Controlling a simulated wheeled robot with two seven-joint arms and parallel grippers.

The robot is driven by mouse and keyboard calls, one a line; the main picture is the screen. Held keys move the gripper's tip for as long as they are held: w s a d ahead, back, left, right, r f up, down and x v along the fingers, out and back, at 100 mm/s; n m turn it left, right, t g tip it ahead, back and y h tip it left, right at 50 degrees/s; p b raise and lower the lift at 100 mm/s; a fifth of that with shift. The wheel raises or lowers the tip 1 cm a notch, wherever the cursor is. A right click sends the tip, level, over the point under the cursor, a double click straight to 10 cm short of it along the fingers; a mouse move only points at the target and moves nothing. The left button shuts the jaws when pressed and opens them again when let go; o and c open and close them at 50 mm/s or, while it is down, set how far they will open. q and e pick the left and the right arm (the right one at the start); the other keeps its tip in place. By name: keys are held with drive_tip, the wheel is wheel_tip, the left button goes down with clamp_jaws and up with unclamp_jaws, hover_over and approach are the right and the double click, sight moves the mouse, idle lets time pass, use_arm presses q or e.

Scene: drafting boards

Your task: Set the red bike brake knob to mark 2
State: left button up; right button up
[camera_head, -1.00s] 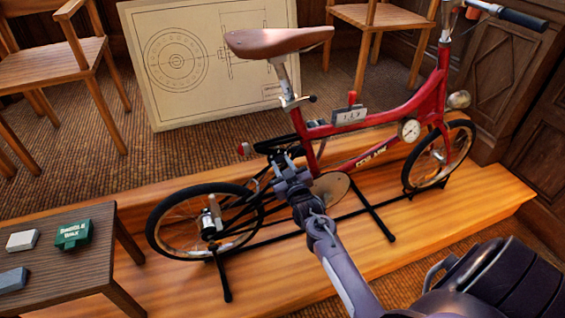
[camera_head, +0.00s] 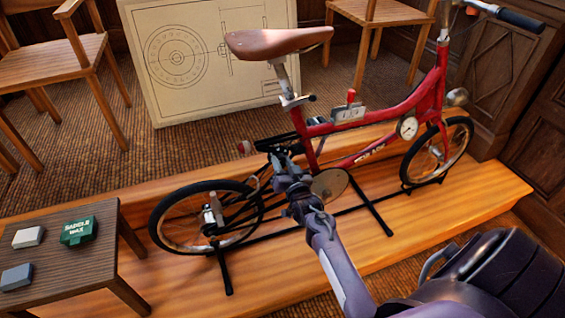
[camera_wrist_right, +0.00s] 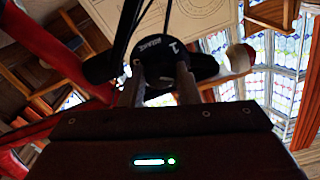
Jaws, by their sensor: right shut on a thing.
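The red bike (camera_head: 390,112) stands on a black stand on the wooden platform. My right gripper (camera_head: 279,165) is at the bike's rear part, below the saddle and just left of the round chain disc. In the right wrist view, my right gripper (camera_wrist_right: 158,90) has its two fingers on either side of a dark round brake knob (camera_wrist_right: 160,52) and is shut on it. The knob carries white lettering that looks like "BRAKE" and a mark like a 1. Its pointer position is not clear. In the head view the gripper hides the knob. My left gripper is not in view.
A small dark table (camera_head: 75,262) at the left holds a green saddle wax tin (camera_head: 78,232) and two grey blocks. A drawing board (camera_head: 205,65) and wooden chairs (camera_head: 60,62) stand behind. The platform's (camera_head: 440,215) front right part is clear.

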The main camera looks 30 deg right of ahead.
idle(0.3)
drive_tip(key=o, duration=1)
drive_tip(key=shift+c, duration=0.2)
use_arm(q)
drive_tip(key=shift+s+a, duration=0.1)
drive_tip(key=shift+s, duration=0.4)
use_arm(e)
drive_tip(key=v, duration=0.7)
drive_tip(key=shift+s, duration=0.4)
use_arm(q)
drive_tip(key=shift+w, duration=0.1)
use_arm(e)
drive_tip(key=shift+a, duration=0.1)
